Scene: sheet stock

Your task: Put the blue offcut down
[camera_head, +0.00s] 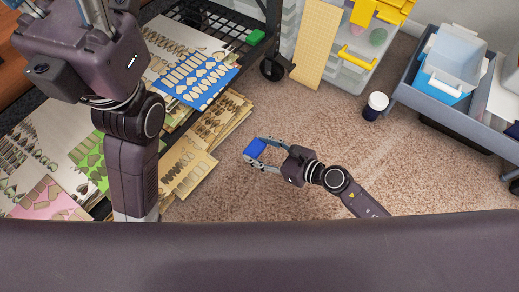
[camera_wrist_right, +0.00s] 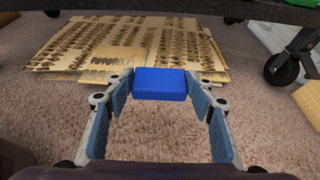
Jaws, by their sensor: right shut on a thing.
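The blue offcut (camera_head: 255,147) is a small, bright blue block. It sits between the fingertips of my right gripper (camera_head: 257,154) in the head view. In the right wrist view the offcut (camera_wrist_right: 160,84) spans the gap between the two fingertips of that gripper (camera_wrist_right: 160,92), which is shut on it. Brown carpet (camera_head: 285,215) lies beneath it. I cannot tell how high it is held. My left arm shows at the left of the head view, but its gripper does not.
Perforated tan sheets (camera_head: 212,130) lie stacked left of the right gripper, also ahead in the wrist view (camera_wrist_right: 120,50). A rack holds a blue sheet (camera_head: 196,84) and a green block (camera_head: 256,36). Carpet between is clear.

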